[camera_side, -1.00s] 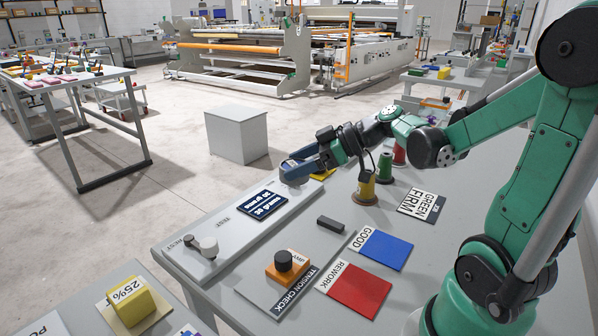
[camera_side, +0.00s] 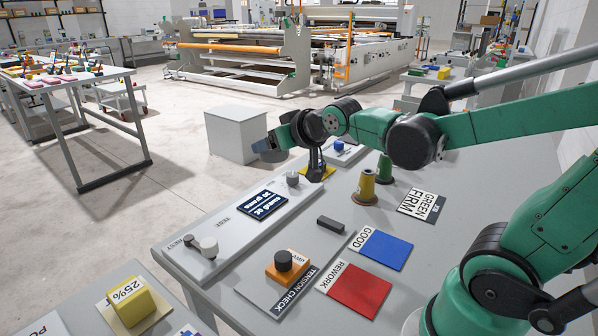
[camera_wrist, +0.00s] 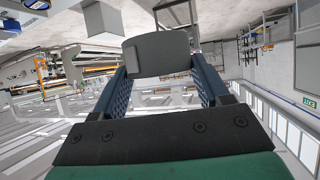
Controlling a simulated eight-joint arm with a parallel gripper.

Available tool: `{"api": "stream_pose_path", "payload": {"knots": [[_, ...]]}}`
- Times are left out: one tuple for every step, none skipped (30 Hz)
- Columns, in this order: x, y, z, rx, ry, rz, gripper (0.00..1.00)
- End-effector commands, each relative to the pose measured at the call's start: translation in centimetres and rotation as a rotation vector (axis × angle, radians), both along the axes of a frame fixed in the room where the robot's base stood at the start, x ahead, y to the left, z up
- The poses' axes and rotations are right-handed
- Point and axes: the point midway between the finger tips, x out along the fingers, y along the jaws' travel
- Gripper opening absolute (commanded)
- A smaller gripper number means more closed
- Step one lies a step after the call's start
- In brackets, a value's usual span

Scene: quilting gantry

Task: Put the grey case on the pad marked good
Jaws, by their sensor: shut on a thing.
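My gripper (camera_side: 268,148) is in the air at the upper left of the table in the side view, tilted outward, with the grey box on the floor behind it. In the wrist view a grey case (camera_wrist: 160,54) with rounded edges is held between my two dark blue fingers (camera_wrist: 165,90). In the side view the case is small and hard to tell from the fingers. The pad marked GOOD (camera_side: 386,251) is blue, lies flat on the table at the right of the middle, and is bare. My gripper is far from it, up and to the left.
A red REWORK pad (camera_side: 355,288) lies beside the GOOD pad. A dark bar (camera_side: 330,224), an orange block (camera_side: 286,268) with a black knob, and yellow (camera_side: 365,187) and green (camera_side: 385,168) spools stand on the table. The long grey test panel (camera_side: 228,238) runs along the left edge.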

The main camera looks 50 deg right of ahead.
Motion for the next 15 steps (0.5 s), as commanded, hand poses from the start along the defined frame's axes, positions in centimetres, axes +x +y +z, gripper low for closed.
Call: {"api": "stream_pose_path", "payload": {"knots": [[0.4,-2.9,0.4,-0.001,0.002,-0.084,0.08],[0.6,-4.7,0.6,-0.001,0.004,-0.135,0.08],[0.7,-7.1,0.9,0.0,0.005,-0.203,0.08],[0.6,-8.9,1.1,0.001,0.006,-0.255,0.08],[0.5,-10.7,1.3,-0.001,0.006,-0.305,0.08],[0.2,-13.1,1.5,-0.001,0.007,-0.371,0.08],[-0.1,-14.9,1.6,0.0,0.007,-0.421,0.08],[-0.5,-16.7,1.7,0.0,0.007,-0.47,0.08],[-1.2,-19.0,1.8,0.0,0.007,-0.534,0.08],[-1.8,-20.7,1.9,0.0,0.007,-0.581,0.08],[-2.5,-22.4,1.9,-0.002,0.006,-0.628,0.08],[-3.4,-24.6,2.0,-0.001,0.005,-0.691,0.08],[-4.2,-26.2,2.0,-0.003,0.004,-0.736,0.08],[-5.1,-27.7,2.0,-0.004,0.003,-0.78,0.08],[-6.3,-29.6,2.0,-0.004,0.001,-0.835,0.08]]}}
